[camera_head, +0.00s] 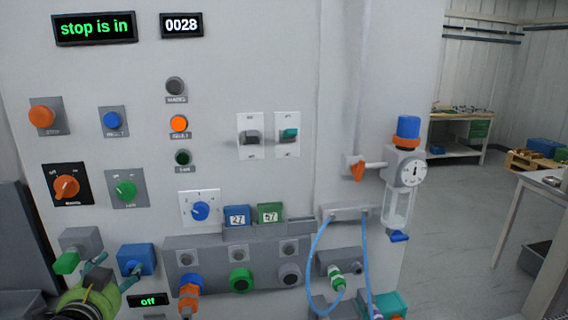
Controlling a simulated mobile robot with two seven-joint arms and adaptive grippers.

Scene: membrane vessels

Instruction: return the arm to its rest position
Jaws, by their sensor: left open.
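My left gripper (119,263) is at the bottom left, in front of the lower part of the wall panel (220,110). Its two teal fingers are spread apart and nothing shows between them. One fingertip overlaps the blue block (137,256) in the picture. The grey block with a green front (79,248) is just left of the fingers. I cannot tell whether the fingers touch either block. My wrist is cut off by the bottom edge. My right gripper is not in view.
Knobs, buttons and switches stick out above the gripper. A grey connector strip (219,252) with plugs projects to its right. A pressure gauge unit (404,168) and a looping blue hose (312,266) are farther right. Open floor (455,240) and a white table (541,184) lie beyond.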

